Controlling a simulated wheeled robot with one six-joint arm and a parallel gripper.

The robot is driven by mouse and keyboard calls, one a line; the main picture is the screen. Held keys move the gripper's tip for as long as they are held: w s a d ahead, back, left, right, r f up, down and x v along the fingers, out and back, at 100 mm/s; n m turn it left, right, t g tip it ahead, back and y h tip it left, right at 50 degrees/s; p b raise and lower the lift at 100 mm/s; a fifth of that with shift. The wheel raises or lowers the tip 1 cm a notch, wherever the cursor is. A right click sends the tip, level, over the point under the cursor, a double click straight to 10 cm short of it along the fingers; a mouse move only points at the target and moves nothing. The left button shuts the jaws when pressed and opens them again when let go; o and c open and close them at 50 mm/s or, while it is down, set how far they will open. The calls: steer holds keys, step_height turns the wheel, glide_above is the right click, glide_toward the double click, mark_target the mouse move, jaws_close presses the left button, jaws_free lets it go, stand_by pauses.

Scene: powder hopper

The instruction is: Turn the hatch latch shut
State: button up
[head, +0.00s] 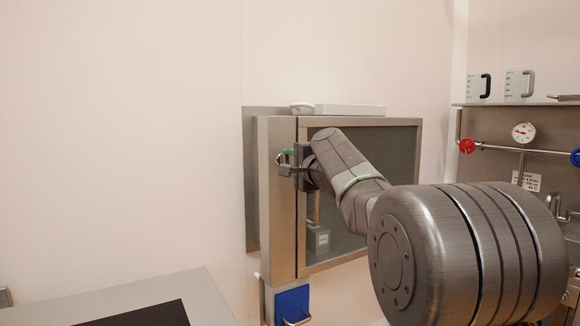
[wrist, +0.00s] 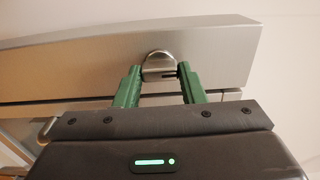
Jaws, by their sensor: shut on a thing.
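The hatch (head: 405,150) is a metal-framed door with a dark window, set in a steel housing on the wall in the head view. It looks closed against its frame. The latch (wrist: 158,62) is a small rounded metal piece on the silvery frame in the wrist view. My gripper (wrist: 159,72) has its green fingers on either side of the latch and is shut on it. In the head view my gripper (head: 289,160) is at the hatch's upper left edge, and my gripper and wrist hide the latch there. The latch's exact turn is hard to tell.
A white box (head: 348,110) lies on top of the housing. A blue container (head: 292,303) hangs below it. A grey table (head: 190,290) stands at the lower left. Pipes with a gauge (head: 523,132) and a red valve (head: 466,146) are at the right.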

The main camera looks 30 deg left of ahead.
stand_by(0.3)
steer(key=o, duration=1)
steer(key=shift+d, duration=0.15)
steer(key=b+v, duration=0.2)
steer(key=v, duration=1.1)
steer(key=shift+s+d, duration=0.2)
steer(key=shift+s, duration=0.05)
steer(key=p+x, duration=0.2)
steer(key=x, duration=1.2)
steer(key=shift+d, duration=0.1)
